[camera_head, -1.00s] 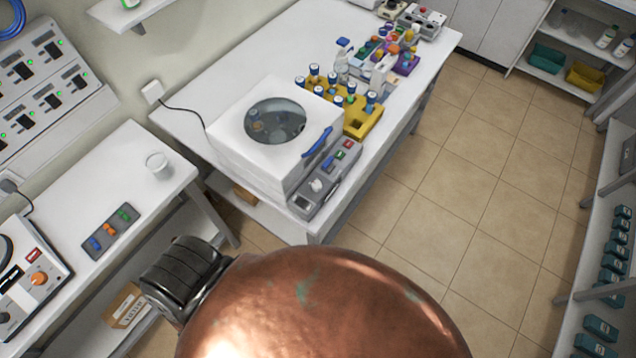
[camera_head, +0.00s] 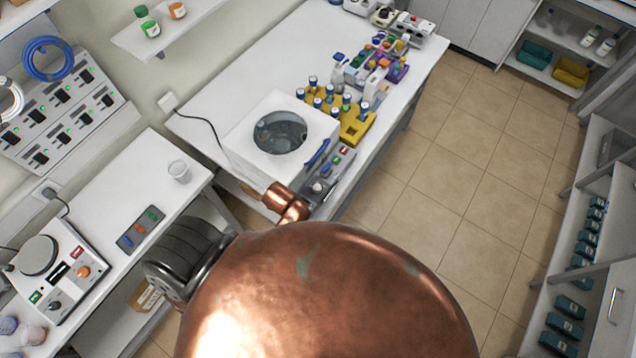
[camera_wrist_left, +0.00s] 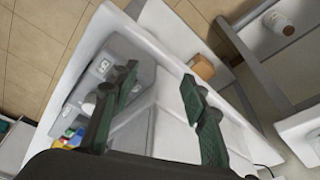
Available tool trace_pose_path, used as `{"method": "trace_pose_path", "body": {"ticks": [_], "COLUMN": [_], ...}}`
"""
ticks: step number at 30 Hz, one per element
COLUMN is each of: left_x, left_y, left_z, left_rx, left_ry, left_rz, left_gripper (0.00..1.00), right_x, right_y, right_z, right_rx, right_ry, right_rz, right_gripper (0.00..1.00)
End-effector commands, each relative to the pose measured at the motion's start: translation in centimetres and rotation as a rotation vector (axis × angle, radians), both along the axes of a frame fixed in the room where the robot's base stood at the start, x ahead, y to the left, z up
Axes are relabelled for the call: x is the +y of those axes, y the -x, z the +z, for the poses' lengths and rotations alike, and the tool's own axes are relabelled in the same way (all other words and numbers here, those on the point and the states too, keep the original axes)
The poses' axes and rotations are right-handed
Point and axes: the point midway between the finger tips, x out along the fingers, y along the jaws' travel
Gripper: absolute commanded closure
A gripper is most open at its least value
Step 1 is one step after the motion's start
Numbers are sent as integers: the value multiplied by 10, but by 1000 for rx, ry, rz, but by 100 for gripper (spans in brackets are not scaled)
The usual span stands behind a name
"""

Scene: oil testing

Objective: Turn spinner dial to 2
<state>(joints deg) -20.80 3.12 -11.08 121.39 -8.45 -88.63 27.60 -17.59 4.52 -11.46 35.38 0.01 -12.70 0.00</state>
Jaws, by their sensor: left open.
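The white spinner (camera_head: 250,140) stands on the near end of the long bench. Its grey control panel (camera_head: 340,160) faces the aisle, with coloured buttons and a pale dial (camera_head: 317,186) near its lower end. In the head view only a copper link of my arm shows beside the panel; the gripper is hidden.
A yellow rack (camera_head: 356,128) with blue-capped vials stands behind the spinner. The tiled floor (camera_head: 450,200) to the right is clear.

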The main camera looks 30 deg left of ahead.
Motion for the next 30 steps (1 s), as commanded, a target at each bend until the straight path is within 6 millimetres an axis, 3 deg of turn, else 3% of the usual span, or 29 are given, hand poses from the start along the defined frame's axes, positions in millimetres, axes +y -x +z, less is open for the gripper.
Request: {"method": "trace_pose_path", "body": {"ticks": [8,16,21,25,30], "left_x": [-25,-62,-76,-75,-66], "left_y": [-39,-95,-113,-118,-121], "left_z": [24,46,59,56,35], "left_rx": [-12,-80,-132,-147,-146], "left_ry": [6,-26,-46,-53,-55], "left_rz": [304,698,856,892,894], "left_gripper": [59,59,59,59,59], "right_x": [-2,-2,-2,-2,-2], "right_y": [-12,-11,-11,-10,-9], "right_z": [11,16,17,19,25], "right_rx": [-15,-15,-13,-13,-11], "right_ry": [1,1,2,2,2], "right_rz": [3,3,3,3,3], "right_gripper": [81,81,81,81,81]}}
